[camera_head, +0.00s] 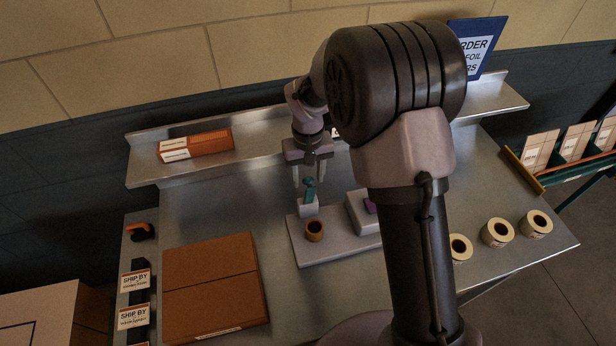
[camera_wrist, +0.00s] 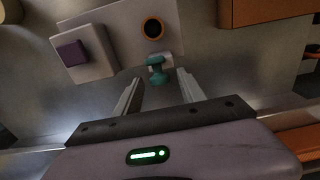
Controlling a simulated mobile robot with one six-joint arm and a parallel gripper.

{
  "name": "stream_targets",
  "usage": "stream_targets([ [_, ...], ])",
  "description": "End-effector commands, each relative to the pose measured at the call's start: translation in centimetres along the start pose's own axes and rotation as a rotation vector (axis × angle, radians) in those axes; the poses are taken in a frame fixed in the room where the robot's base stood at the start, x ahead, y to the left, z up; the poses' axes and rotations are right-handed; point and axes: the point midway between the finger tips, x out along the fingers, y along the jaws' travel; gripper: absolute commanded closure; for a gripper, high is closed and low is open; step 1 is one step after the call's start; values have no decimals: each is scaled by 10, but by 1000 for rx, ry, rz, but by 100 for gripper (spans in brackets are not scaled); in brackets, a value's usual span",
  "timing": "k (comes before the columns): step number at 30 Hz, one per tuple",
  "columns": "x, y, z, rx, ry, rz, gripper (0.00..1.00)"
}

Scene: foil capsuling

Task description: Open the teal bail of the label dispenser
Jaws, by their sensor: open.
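The teal bail (camera_head: 310,189) stands up from a small pale block at the back left of the grey dispenser base (camera_head: 320,249). In the wrist view the teal bail (camera_wrist: 155,70) shows just beyond and between my fingertips. My gripper (camera_head: 309,182) points down over it with its fingers apart; in the wrist view my gripper (camera_wrist: 156,78) is open and empty. Whether a finger touches the bail I cannot tell. A brown ring (camera_head: 314,231) sits on the base in front of the bail. A purple part (camera_head: 369,205) on a raised grey block is partly hidden by my arm.
A brown carton (camera_head: 212,286) lies at the left of the steel table. Several label rolls (camera_head: 497,232) stand at the right. Ship-by labels (camera_head: 134,283) line the left edge.

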Motion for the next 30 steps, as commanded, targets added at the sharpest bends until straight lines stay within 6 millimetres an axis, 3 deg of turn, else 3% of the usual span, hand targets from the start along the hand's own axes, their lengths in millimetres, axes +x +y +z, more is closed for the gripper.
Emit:
stream_targets([
  [8,1,0,0,0,1,0,52],
  [15,1,0,0,0,0,0,100],
  [30,1,0,0,1,0,0,100],
])
